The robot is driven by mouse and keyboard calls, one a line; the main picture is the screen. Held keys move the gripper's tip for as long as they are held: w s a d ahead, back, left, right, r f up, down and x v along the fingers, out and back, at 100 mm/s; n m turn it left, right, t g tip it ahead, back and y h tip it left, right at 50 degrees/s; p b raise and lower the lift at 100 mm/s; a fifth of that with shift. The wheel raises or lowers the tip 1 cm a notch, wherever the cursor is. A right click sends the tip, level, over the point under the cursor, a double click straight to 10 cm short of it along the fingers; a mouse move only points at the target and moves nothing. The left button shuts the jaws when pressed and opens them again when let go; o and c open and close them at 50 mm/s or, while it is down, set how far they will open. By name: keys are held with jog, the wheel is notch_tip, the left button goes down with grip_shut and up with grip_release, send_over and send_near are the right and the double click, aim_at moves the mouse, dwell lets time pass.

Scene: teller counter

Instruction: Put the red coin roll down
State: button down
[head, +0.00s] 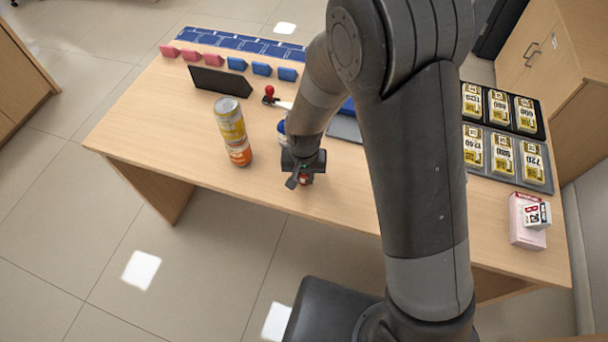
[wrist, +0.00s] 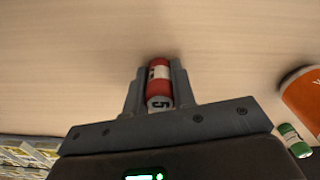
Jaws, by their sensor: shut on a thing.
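The red coin roll (wrist: 159,84) has a white band and a white end marked 5. It is between the two fingers of my gripper (wrist: 155,88) in the wrist view, which is shut on it. In the head view my gripper (head: 302,180) is low over the front part of the wooden desk (head: 215,195), and a small bit of the red roll (head: 305,179) shows below it. I cannot tell whether the roll touches the desk top.
A green roll (wrist: 294,140) lies at the right in the wrist view. Desk left of the can is clear.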

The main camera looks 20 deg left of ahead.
jog(key=c, duration=1.2)
grip_release()
jog(key=shift+f, duration=0.15)
notch_tip(320, 180, up, 12)
jog(key=shift+r, duration=0.2)
